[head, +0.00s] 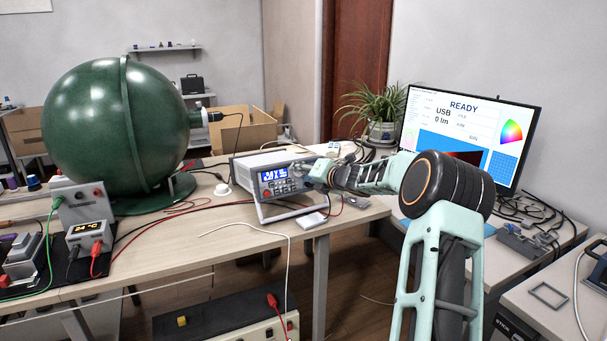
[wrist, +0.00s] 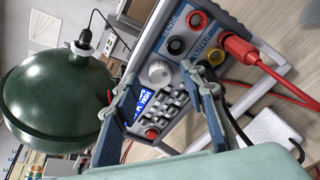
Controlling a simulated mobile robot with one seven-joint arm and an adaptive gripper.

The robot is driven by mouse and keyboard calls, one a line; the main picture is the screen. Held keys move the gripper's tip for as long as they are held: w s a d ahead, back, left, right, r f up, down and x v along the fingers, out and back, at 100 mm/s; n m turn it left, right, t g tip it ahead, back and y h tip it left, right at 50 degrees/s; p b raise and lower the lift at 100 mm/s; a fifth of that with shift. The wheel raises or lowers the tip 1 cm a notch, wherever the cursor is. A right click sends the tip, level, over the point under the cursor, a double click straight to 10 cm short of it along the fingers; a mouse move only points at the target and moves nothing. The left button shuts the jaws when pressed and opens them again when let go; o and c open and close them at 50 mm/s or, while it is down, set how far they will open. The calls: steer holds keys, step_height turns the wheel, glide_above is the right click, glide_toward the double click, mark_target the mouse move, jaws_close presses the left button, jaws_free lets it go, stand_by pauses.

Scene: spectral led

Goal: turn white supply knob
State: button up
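The white supply (head: 272,160) stands on the wooden table in the head view, its lit blue display (head: 274,175) facing me. Its white round knob (wrist: 159,73) shows in the wrist view, beside the display and above the grey buttons. In the head view I cannot make out the knob; my gripper (head: 312,174) is in front of the right part of the panel. In the wrist view my gripper (wrist: 160,76) is open, one blue-padded finger on each side of the knob. The fingers look apart from the knob; the remaining depth is hard to tell.
Red and black sockets sit by the knob, with a red plug (wrist: 238,48) and cable at the right. A large green sphere (head: 115,130) stands at the left. A monitor (head: 470,130) and plant (head: 378,108) stand at the right. Loose cables cross the table.

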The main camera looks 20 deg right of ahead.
jaws_close()
steer(key=m+t+p, duration=0.1)
steer(key=m+p, duration=0.5)
steer(key=m, duration=0.7)
steer(key=shift+d+f+m, duration=0.1)
steer(key=shift+f+m, duration=0.05)
steer(key=shift+m, duration=0.15)
steer(key=m+p, duration=0.1)
steer(key=m, duration=0.5)
steer(key=shift+s+f+t, duration=0.1)
steer(key=shift+t, duration=0.3)
steer(key=shift+m, duration=0.4)
